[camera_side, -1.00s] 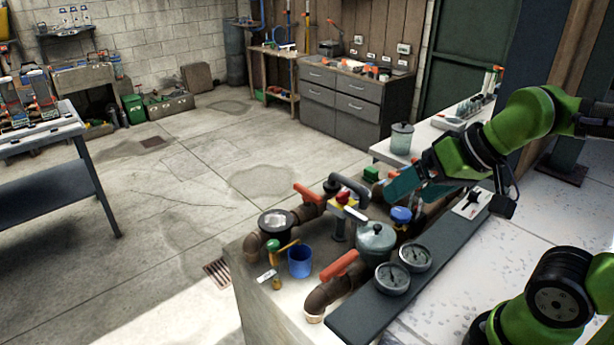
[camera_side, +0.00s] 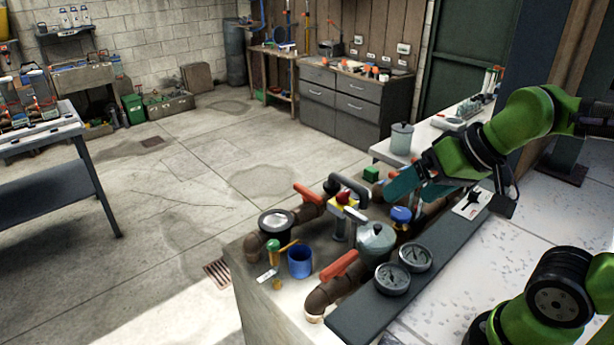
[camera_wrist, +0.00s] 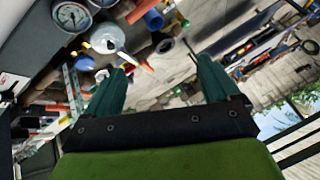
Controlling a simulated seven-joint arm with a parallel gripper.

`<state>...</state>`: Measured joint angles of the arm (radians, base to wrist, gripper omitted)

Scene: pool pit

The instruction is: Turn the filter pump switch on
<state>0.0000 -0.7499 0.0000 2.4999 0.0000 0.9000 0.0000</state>
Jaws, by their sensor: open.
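A white switch plate with a black lever (camera_side: 472,203) sits at the far right end of the dark grey board (camera_side: 372,302) in the side view. I take it for the filter pump switch. In the wrist view, part of a white plate (camera_wrist: 12,84) shows at the left edge, cut off by the frame. My gripper (camera_side: 412,188) has teal fingers and is above the pipework, just left of the switch plate and apart from it. In the wrist view my gripper (camera_wrist: 161,70) is open, with nothing between its fingers.
Two gauges (camera_side: 392,279) sit on the board. A lidded canister (camera_side: 402,138) stands behind.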

